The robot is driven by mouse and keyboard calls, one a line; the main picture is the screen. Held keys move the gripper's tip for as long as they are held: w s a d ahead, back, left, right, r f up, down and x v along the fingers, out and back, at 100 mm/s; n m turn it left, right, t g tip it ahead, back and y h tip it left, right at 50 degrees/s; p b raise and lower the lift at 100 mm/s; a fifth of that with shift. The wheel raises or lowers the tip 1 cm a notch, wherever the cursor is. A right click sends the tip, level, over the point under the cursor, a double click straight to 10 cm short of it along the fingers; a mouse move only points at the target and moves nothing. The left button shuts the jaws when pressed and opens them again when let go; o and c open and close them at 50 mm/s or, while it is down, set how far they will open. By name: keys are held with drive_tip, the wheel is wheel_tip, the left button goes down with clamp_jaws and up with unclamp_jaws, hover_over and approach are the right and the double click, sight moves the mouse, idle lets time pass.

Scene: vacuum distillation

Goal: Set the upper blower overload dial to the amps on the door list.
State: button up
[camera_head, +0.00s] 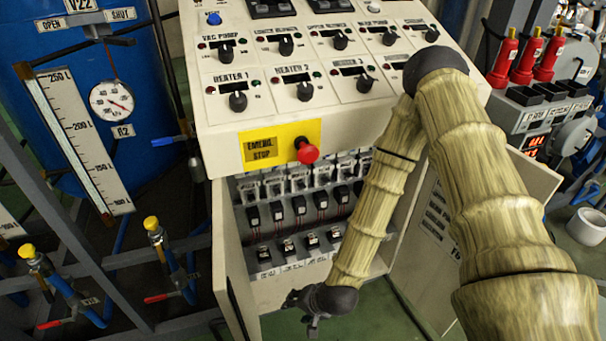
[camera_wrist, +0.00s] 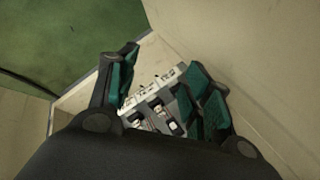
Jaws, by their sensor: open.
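My gripper (camera_head: 313,322) hangs low at the open front of the control cabinet (camera_head: 232,250), at its lower edge. In the wrist view my gripper (camera_wrist: 163,92) is open, its two green-padded fingers apart with nothing held between them. Beyond them lies a row of pale units (camera_wrist: 155,108) with small dark and light parts. In the head view a lower row of units (camera_head: 288,246) sits below a row of black switches (camera_head: 298,205). I cannot tell which unit is the upper blower's, nor read any dial. The door list (camera_head: 438,214) is on the open right door, too small to read.
The sloped panel (camera_head: 240,112) above carries knobs and a red emergency stop (camera_head: 307,151). The open right door (camera_head: 425,255) stands beside my arm.

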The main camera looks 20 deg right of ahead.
drive_tip(key=w+r+m+t+y+b, duration=0.15)
drive_tip(key=w+m+t+b, duration=0.6)
drive_tip(key=w+b, duration=1.05)
drive_tip(key=w+d+r+m+t+h+b, duration=0.4)
drive_tip(key=w+d+r+m+t+b, duration=0.2)
drive_tip(key=w+d+r+m+b, duration=0.75)
drive_tip(key=w+d+n, duration=0.1)
drive_tip(key=w+n, duration=0.1)
drive_tip(key=w, duration=1.1)
drive_tip(key=shift+w+d+r, duration=0.15)
drive_tip(key=shift+c, duration=0.4)
drive_tip(key=c, duration=1)
